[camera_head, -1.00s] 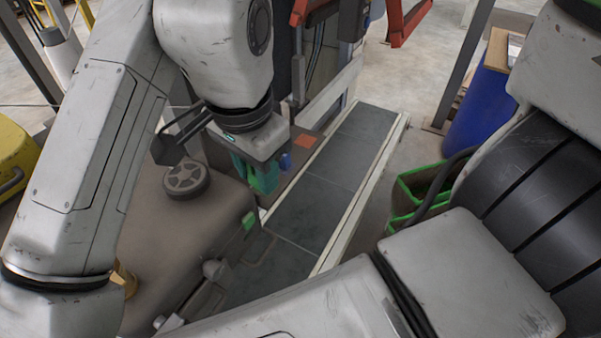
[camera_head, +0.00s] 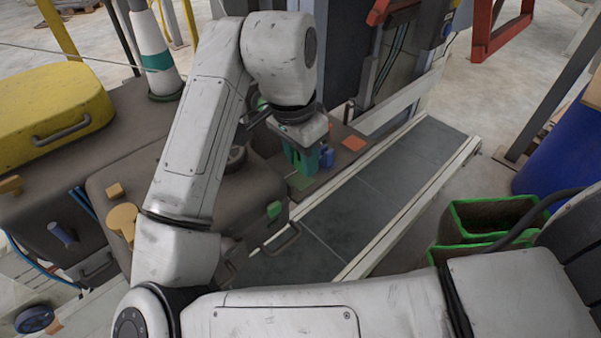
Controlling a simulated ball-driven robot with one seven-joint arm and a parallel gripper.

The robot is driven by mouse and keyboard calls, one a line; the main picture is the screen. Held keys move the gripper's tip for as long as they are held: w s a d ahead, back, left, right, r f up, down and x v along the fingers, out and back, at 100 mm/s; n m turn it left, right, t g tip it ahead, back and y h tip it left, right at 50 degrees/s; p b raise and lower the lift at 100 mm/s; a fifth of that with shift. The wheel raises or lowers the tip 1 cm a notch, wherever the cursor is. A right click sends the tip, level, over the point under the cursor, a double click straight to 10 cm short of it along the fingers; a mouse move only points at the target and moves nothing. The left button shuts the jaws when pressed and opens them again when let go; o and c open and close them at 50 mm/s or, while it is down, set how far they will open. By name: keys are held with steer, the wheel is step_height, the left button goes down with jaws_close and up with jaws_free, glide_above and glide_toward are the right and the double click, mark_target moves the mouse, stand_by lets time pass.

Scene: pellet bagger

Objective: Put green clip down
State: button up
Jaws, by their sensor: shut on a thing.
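My gripper (camera_head: 303,162) points down over the brown ledge beside the conveyor, near the middle of the view. Its jaws are shut, with green-teal surfaces between and around the fingers. The green clip appears to be held there, but its outline blends with the fingers and is partly hidden. A dull green patch (camera_head: 299,181) shows on the ledge just below the fingertips. I cannot tell whether the clip touches the ledge. A small blue piece (camera_head: 327,157) stands close to the right of the jaws, and an orange square (camera_head: 353,143) lies farther right on the ledge.
A dark conveyor belt (camera_head: 370,195) with pale side rails runs diagonally to the right of the ledge. A brown machine housing (camera_head: 255,215) with a handle is at the left. Green-rimmed bins (camera_head: 490,222) and a blue drum (camera_head: 555,150) stand at the right.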

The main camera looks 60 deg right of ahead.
mark_target(302, 181)
steer(key=shift+w+d+f+b, duration=0.3)
steer(key=shift+d+f, duration=0.1)
steer(key=shift+f, duration=0.25)
steer(key=shift+w+d+f+b, duration=0.3)
steer(key=shift+d+f, duration=0.05)
steer(key=shift+f, duration=0.25)
steer(key=f+b, duration=0.3)
steer(key=shift+w+d+f, duration=0.15)
steer(key=shift+d+f, duration=0.05)
steer(key=shift+f, duration=0.2)
steer(key=o, duration=1)
steer(key=shift+r, duration=0.1)
steer(key=shift+w+a+r+p, duration=0.1)
steer(key=shift+a+r+p, duration=0.2)
steer(key=shift+r+p, duration=1.3)
steer(key=shift+w+a+r+p, duration=0.1)
steer(key=shift+a+r+p, duration=0.4)
steer(key=shift+r, duration=1.95)
steer(key=shift+w+a+r+p, duration=0.1)
steer(key=shift+r+p, duration=1.2)
steer(key=shift+r, duration=0.7)
